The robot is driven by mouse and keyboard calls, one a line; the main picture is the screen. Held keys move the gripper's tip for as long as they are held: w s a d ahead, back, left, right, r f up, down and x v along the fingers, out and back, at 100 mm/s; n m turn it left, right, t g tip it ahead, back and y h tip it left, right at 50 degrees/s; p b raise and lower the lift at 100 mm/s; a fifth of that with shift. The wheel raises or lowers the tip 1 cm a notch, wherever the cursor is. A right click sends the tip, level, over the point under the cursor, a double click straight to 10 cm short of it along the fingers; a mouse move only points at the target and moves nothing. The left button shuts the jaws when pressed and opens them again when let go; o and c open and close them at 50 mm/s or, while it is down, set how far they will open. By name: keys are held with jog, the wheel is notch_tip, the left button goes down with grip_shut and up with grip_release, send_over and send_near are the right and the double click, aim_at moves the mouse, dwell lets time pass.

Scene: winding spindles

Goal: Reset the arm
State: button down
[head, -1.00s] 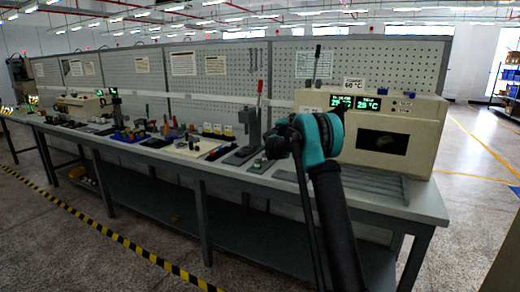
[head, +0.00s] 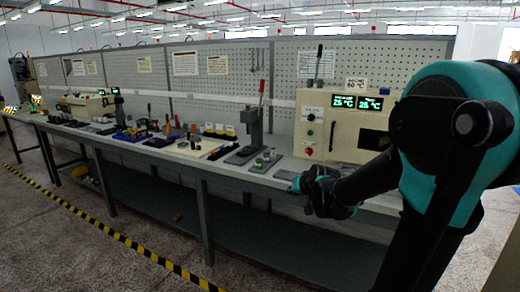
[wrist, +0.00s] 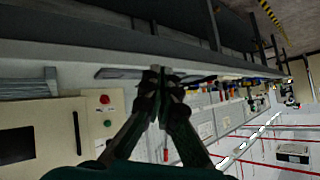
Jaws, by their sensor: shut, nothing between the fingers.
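My gripper (wrist: 162,78) shows in the wrist view with its two dark fingers together at the tips and nothing between them. In the head view my black and teal arm reaches from the right edge toward the bench. Its wrist end is above the bench's front edge, in front of the oven; the fingers cannot be made out there. The arm covers the right part of the cream oven (head: 316,128), whose display reads 25 °C. In the wrist view the oven (wrist: 101,122) lies at the left, upside down, with a red button.
The long grey workbench (head: 232,172) runs to the far left, with a lever press (head: 254,125) and several small tools and parts on it. A pegboard (head: 290,62) stands behind. Yellow-black tape (head: 125,240) marks the open floor in front.

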jog(key=s+d+f+g+h, duration=0.1)
jog(key=s+f, duration=0.3)
jog(key=s, duration=0.4)
jog(key=s+d+f+g+h, duration=0.1)
jog(key=s+d+f+g, duration=0.2)
jog(key=s, duration=0.6)
jog(key=s+d+f+n+g+h, duration=0.1)
jog(key=s+d+f, duration=0.2)
jog(key=s+f, duration=0.4)
jog(key=shift+s+g, duration=0.4)
jog(key=shift+s, duration=0.35)
